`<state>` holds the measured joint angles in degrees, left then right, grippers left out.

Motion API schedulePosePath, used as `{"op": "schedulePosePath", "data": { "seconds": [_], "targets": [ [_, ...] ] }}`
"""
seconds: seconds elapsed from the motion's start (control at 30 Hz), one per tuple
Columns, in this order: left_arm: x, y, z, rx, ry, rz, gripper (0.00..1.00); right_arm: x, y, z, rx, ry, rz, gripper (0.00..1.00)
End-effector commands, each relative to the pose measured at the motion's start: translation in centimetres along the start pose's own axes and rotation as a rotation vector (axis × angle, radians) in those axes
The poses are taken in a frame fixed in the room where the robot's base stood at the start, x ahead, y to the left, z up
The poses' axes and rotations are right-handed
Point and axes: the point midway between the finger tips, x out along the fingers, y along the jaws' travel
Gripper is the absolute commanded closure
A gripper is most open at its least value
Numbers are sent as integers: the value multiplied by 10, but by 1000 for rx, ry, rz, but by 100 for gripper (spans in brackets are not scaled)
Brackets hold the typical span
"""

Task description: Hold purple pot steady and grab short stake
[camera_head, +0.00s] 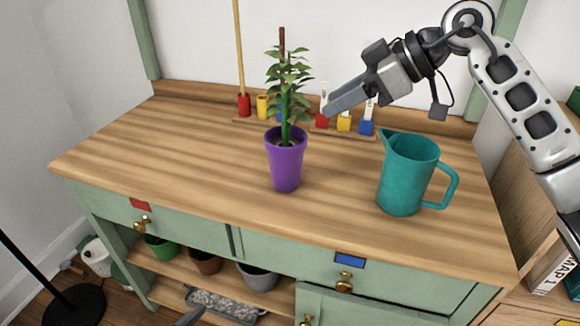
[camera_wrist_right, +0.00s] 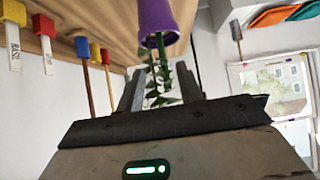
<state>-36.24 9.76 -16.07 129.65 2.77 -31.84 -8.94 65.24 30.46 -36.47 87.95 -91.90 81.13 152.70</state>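The purple pot (camera_head: 285,160) stands upright on the bench with a leafy green plant (camera_head: 288,75) in it. A brown stake (camera_head: 282,40), the shorter of two, rises behind the plant; it appears to stand in a blue holder, and its lower part is hidden by leaves. The right wrist view also shows the pot (camera_wrist_right: 160,20) and a brown stake (camera_wrist_right: 88,90) under the blue holder (camera_wrist_right: 82,46). My right gripper (camera_head: 332,108) is above the bench, right of the plant. Its fingers (camera_wrist_right: 160,88) are apart and empty, with foliage beyond them.
A taller pale stake (camera_head: 238,45) stands in a red holder (camera_head: 244,104). Yellow, red and blue holders (camera_head: 366,127) line the back edge, some with white labels. A teal pitcher (camera_head: 407,175) stands right of the pot. The bench's left half (camera_head: 165,150) is clear.

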Motion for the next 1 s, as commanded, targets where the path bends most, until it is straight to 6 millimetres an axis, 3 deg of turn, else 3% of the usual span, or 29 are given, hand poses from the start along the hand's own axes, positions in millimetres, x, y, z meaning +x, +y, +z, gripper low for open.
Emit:
{"op": "schedulePosePath", "data": {
  "seconds": [0.27,0.6,0.8,1.0],
  "targets": [
    [32,4,-66,1018,108,-101,24,0,0,-1,-1,2,-1,64],
    [49,8,-151,2333,79,-471,24,0,0,-1,-1,2,-2,64],
    [48,10,-183,2803,-43,-689,24,0,0,-1,-1,2,-2,64],
    [50,11,-195,2961,-111,-776,24,0,0,-1,-1,2,-2,64]
  ]
}}
